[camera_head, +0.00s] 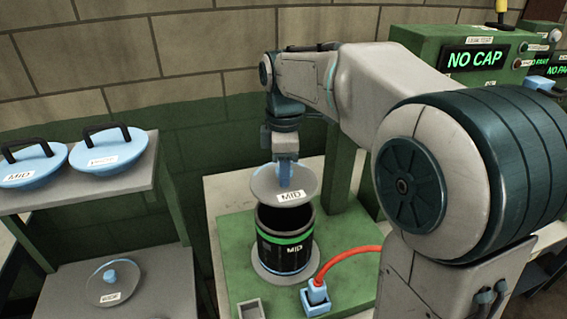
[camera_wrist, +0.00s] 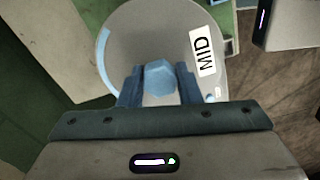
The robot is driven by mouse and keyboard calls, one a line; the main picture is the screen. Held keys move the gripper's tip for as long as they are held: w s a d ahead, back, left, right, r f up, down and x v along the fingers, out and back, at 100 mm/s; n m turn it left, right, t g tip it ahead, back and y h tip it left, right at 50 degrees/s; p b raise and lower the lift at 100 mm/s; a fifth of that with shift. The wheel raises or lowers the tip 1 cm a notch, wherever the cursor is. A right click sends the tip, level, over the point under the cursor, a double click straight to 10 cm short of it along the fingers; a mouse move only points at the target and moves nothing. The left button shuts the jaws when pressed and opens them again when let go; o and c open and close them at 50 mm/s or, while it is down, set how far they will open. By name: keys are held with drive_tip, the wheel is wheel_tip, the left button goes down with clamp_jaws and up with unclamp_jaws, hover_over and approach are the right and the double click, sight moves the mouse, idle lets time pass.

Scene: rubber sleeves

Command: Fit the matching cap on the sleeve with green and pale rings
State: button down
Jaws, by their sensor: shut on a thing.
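The black sleeve (camera_head: 285,245) stands upright on a grey round base, with a green ring, a pale blue ring low down and a "MID" label. A grey disc cap (camera_head: 268,190) labelled "MID" is above the sleeve's open top, tilted in the head view. The cap also fills the upper middle of the wrist view (camera_wrist: 125,35). My gripper (camera_head: 287,175) is shut on the cap's blue knob (camera_wrist: 160,77). The dark opening shows below the cap's front edge, so the cap appears apart from the rim. The sleeve is hidden beneath the cap in the wrist view.
The sleeve's green stand (camera_head: 237,240) has a red hose (camera_head: 350,252) on a blue fitting. A green box shows "NO CAP" (camera_head: 474,58). Shelves at left hold two blue handled lids (camera_head: 110,154) and a grey knobbed cap (camera_head: 112,285). A green post stands behind the sleeve.

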drive_tip(key=shift+f+b, duration=2.95)
drive_tip(key=shift+f, duration=0.9)
drive_tip(key=c, duration=1)
unclamp_jaws()
drive_tip(key=shift+o, duration=0.2)
wheel_tip(320, 180, up, 13)
drive_tip(key=shift+f, duration=0.1)
drive_tip(key=shift+r, duration=0.45)
drive_tip(key=s+d+f+m+t, duration=0.1)
drive_tip(key=s+d+f+m, duration=0.4)
drive_tip(key=s+f+m, duration=0.3)
drive_tip(key=s+d+f+m+t, duration=0.2)
drive_tip(key=s+d+f+m, duration=0.2)
drive_tip(key=s+f+m, duration=0.5)
wheel_tip(320, 180, down, 2)
drive_tip(key=shift+s+d, duration=0.35)
drive_tip(key=shift+s, duration=0.3)
